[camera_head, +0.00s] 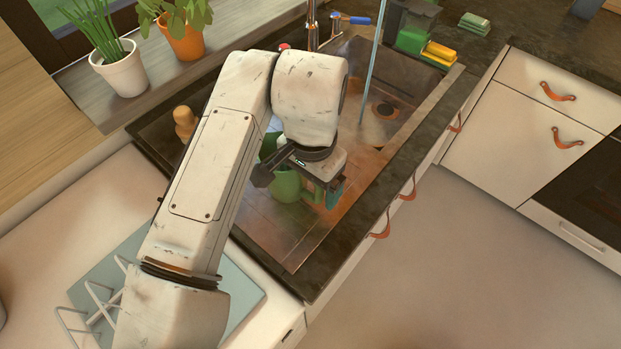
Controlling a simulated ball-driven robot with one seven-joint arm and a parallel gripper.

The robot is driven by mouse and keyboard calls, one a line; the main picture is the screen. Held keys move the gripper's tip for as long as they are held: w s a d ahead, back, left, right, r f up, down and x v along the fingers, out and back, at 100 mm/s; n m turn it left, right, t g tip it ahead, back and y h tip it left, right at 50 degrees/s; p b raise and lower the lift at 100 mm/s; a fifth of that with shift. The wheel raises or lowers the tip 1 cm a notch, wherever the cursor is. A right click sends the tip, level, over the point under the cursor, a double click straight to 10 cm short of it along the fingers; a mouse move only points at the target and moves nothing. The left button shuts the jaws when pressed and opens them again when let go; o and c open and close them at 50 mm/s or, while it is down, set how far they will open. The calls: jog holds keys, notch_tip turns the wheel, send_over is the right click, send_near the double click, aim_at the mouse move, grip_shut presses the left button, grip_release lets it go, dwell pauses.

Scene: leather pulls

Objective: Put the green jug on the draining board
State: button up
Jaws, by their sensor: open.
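The green jug (286,187) is at the near part of the sink unit, partly hidden by my arm and gripper. It appears to stand on the draining board (268,237), the brown, grooved metal surface on the near side of the basin; its base is partly covered, so contact is hard to tell. My gripper (300,178) is open and points down right at the jug, with a dark finger on the jug's left side. Whether the fingers touch the jug cannot be told. A teal piece (335,192) shows just right of the gripper, too covered to name.
The sink basin (375,105) with a tap (312,25) lies behind. A soap bottle (412,35) and yellow sponge (439,52) stand at the back right. A wooden figure-like object (184,124) and potted plants (122,68) are left. A white rack (95,308) stands front left.

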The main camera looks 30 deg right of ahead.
notch_tip(320, 180, up, 12)
jog(key=shift+s+r, duration=0.1)
dwell(0.5)
jog(key=shift+c, duration=0.2)
dwell(1.0)
